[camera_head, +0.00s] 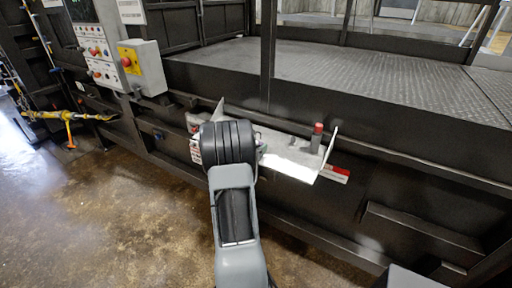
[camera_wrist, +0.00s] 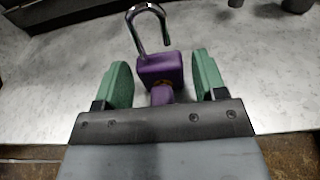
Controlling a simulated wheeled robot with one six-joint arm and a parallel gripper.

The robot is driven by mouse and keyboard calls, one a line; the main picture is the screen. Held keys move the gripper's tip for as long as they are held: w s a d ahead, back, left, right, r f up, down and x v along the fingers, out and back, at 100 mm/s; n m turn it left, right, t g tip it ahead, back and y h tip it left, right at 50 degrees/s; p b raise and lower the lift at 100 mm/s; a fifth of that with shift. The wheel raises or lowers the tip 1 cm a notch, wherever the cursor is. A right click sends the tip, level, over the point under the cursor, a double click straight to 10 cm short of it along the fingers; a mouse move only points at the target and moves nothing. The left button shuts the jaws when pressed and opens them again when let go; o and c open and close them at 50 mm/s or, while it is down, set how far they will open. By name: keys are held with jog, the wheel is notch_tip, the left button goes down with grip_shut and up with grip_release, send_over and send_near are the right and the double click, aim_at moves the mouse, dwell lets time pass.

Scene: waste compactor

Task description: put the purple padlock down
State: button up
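The purple padlock (camera_wrist: 160,70) is in the wrist view, on the light metal shelf (camera_wrist: 60,90). Its shiny shackle points away from me, and one end of the shackle looks free of the body. My gripper (camera_wrist: 164,75) is open, with one green finger on each side of the padlock and a small gap on both sides. In the head view my arm reaches over the shelf (camera_head: 290,167) and hides my gripper and the padlock.
A grey cylinder with a red top (camera_head: 317,137) stands on the shelf's right part. The shelf has upright end plates and is fixed to the dark compactor frame. A control box with a red button (camera_head: 142,66) is at the upper left.

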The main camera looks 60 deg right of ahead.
jog(key=shift+o, duration=0.5)
jog(key=shift+r, duration=0.1)
jog(key=shift+r+p, duration=0.25)
jog(key=shift+p, duration=0.15)
jog(key=s+a+r+m+t+y+b, duration=0.1)
jog(key=a+m+y, duration=0.7)
jog(key=a, duration=1.7)
jog(key=s+a+r+m+t+y+b, duration=0.1)
jog(key=a+m+y, duration=0.7)
jog(key=a, duration=1.7)
notch_tip(320, 180, up, 3)
jog(key=shift+s+f+m+t+b, duration=0.2)
jog(key=shift+s+m+t+b, duration=0.1)
jog(key=shift+m+t+b, duration=0.8)
